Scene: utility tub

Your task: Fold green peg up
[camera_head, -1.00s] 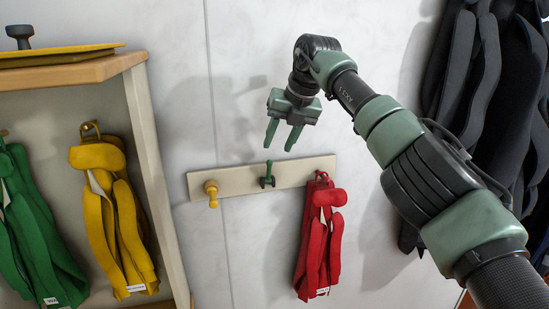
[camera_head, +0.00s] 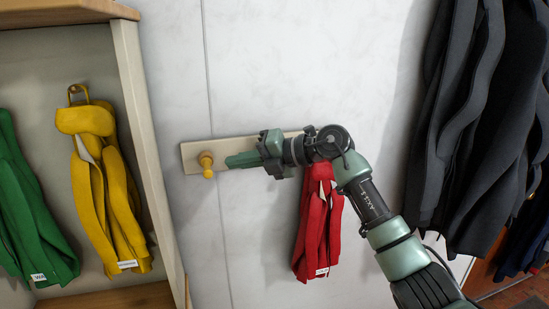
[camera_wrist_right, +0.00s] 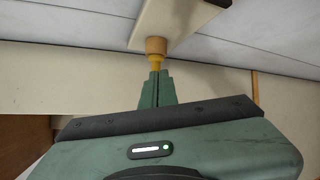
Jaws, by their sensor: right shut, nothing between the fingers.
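The pale peg board (camera_head: 190,155) is fixed to the wall, with a yellow peg (camera_head: 206,163) at its left end. The green peg does not show now; my right gripper and wrist cover the middle of the board. My right gripper (camera_head: 230,160) is shut and empty, lying sideways in front of the board with its fingers pointing left at the yellow peg. In the right wrist view, the closed fingertips (camera_wrist_right: 156,76) are in line with the yellow peg (camera_wrist_right: 156,50); I cannot tell whether they touch. My left gripper is not in view.
A red garment (camera_head: 318,225) hangs below my right wrist from the board's right end. A cubby at left holds a yellow garment (camera_head: 105,190) and a green garment (camera_head: 28,215). Dark coats (camera_head: 465,120) hang at right. The wall above the board is clear.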

